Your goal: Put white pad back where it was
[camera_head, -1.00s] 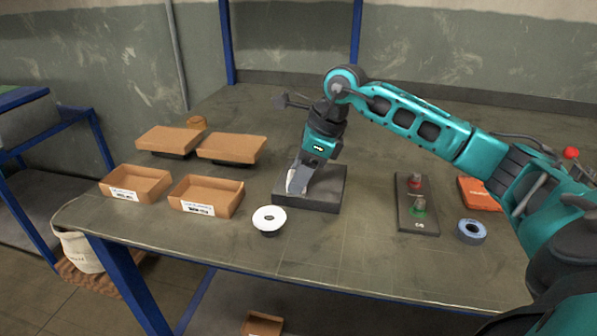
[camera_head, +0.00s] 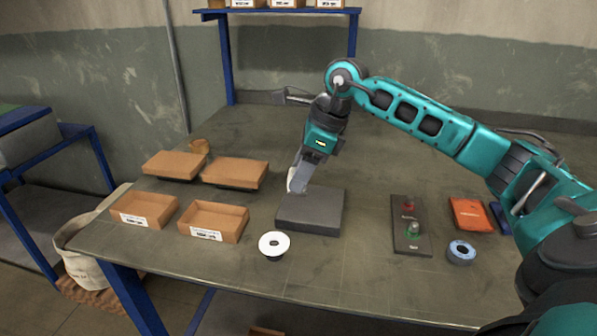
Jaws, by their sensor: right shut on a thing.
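My right gripper (camera_head: 298,184) points down at the back left of the dark grey block (camera_head: 312,213). It is shut on a small white thing, likely the white pad (camera_head: 291,177), which is mostly hidden by the fingers. The gripper tip appears slightly above the block; the exact gap is hard to tell. A white round disc with a dark centre (camera_head: 273,239) stands on a dark base in front of the block, apart from the gripper. My left gripper is not in view.
Two open cardboard boxes (camera_head: 145,222) (camera_head: 240,231) stand at the left, with two brown trays (camera_head: 175,160) (camera_head: 235,167) behind them.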

